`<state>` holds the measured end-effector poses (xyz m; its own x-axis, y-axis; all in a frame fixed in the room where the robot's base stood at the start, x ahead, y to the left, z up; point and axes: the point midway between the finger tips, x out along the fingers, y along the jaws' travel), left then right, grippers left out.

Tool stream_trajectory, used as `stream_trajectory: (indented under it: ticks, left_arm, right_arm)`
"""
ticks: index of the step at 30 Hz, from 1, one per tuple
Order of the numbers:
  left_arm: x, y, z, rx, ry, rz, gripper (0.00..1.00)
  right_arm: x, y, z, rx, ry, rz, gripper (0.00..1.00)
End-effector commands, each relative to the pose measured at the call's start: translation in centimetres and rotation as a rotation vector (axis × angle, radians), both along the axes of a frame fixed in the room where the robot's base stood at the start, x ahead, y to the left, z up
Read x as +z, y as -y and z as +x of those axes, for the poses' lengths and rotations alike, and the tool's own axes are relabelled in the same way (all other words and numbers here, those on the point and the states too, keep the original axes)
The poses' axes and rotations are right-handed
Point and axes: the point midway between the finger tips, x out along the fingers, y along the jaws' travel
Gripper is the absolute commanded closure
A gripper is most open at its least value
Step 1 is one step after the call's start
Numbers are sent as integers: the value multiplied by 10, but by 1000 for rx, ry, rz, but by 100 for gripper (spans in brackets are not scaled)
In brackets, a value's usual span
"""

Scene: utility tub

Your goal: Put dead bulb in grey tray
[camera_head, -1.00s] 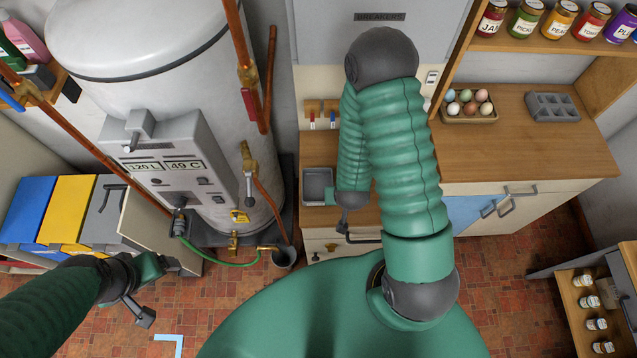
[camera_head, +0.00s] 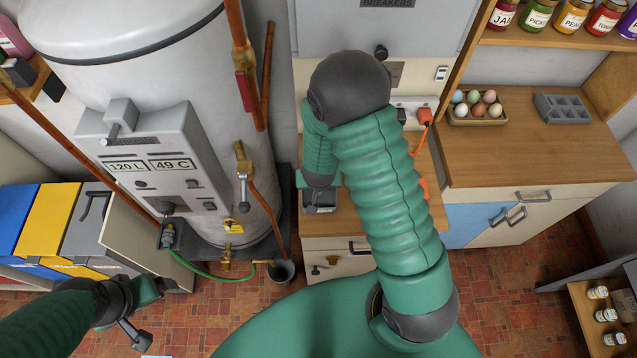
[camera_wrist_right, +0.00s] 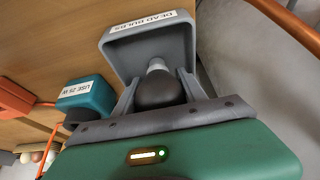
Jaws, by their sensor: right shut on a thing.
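The grey tray (camera_wrist_right: 178,48), labelled "DEAD BULBS", lies just beyond my right fingertips in the right wrist view. In the head view it sits on the wooden counter (camera_head: 322,209), partly covered by my right wrist. My right gripper (camera_wrist_right: 160,100) is shut on the dead bulb (camera_wrist_right: 157,92), a dark globe with a pale base. The base points towards the tray and overlaps it in the picture; I cannot tell whether they touch.
A teal box (camera_wrist_right: 88,97) labelled "USE 25 W" stands beside the tray. An orange plug and cord (camera_head: 424,117) are right of my arm. The water heater (camera_head: 150,90) stands left.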

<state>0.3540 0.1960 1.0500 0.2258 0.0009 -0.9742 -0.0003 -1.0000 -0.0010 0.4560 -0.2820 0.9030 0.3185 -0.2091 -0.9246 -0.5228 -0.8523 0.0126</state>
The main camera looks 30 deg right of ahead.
Motion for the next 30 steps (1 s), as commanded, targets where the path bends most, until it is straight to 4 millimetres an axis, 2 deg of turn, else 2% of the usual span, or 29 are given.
stream_trajectory:
  ticks: [8, 9, 11, 19, 22, 26, 30]
  left_arm:
    - [-2, 0, 0, 0, 0, 0, 17]
    - [-2, 0, 0, 0, 0, 0, 17]
    - [-1, 0, 0, 0, 0, 0, 17]
    - [-1, 0, 0, 0, 0, 0, 17]
    - [3, 0, 0, 0, 0, 0, 17]
    - [10, 0, 0, 0, 0, 0, 17]
    - [26, 0, 0, 0, 0, 0, 17]
  right_arm:
    - [-3, 0, 0, 0, 1, -1, 90]
    - [-3, 0, 0, 0, 1, -1, 50]
    - [-2, 0, 0, 0, 1, -1, 42]
    - [-2, 0, 0, 0, 1, -1, 42]
    - [6, -1, -1, 2, 3, -1, 42]
    - [31, -7, -8, 4, 5, -2, 42]
    - [69, -15, -21, 5, 5, -2, 42]
